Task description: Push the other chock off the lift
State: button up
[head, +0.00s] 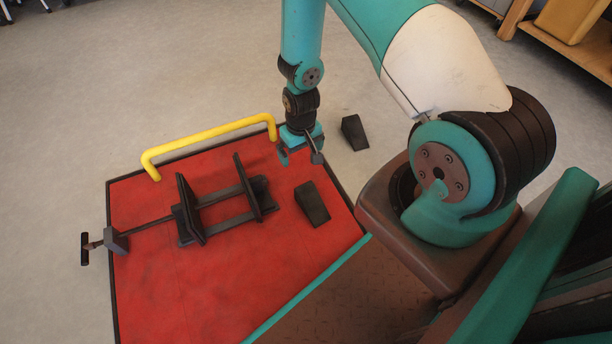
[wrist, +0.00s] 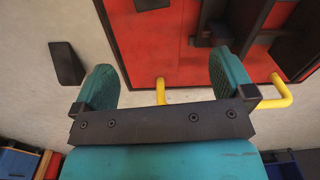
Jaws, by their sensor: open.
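A black wedge chock (head: 312,203) rests on the right part of the red lift platform (head: 165,285). A dark piece at the top edge of the wrist view, on the red surface, looks like this chock (wrist: 150,4). A second black chock (head: 354,132) lies on the floor just beyond the lift's edge; it also shows in the wrist view (wrist: 67,63). My gripper (head: 300,157) is open and empty, near the lift's far right corner, between the two chocks and touching neither. Its teal fingers (wrist: 163,80) are apart in the wrist view.
A black wheel clamp (head: 190,210) with upright plates and a screw handle (head: 85,248) stands on the platform left of the chock. A yellow rail (head: 210,134) rises along the far edge. The floor beyond is mostly clear. Wooden shelving (head: 575,45) stands at the upper right.

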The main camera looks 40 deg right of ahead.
aim_at(306, 188)
jog(key=f, duration=0.2)
jog(key=d+f, duration=0.1)
jog(key=f, duration=0.1)
jog(key=shift+s+b, duration=0.3)
jog(key=shift+s, duration=0.1)
notch_tip(306, 188, down, 17)
jog(key=b, duration=1)
jog(key=shift+f, duration=0.2)
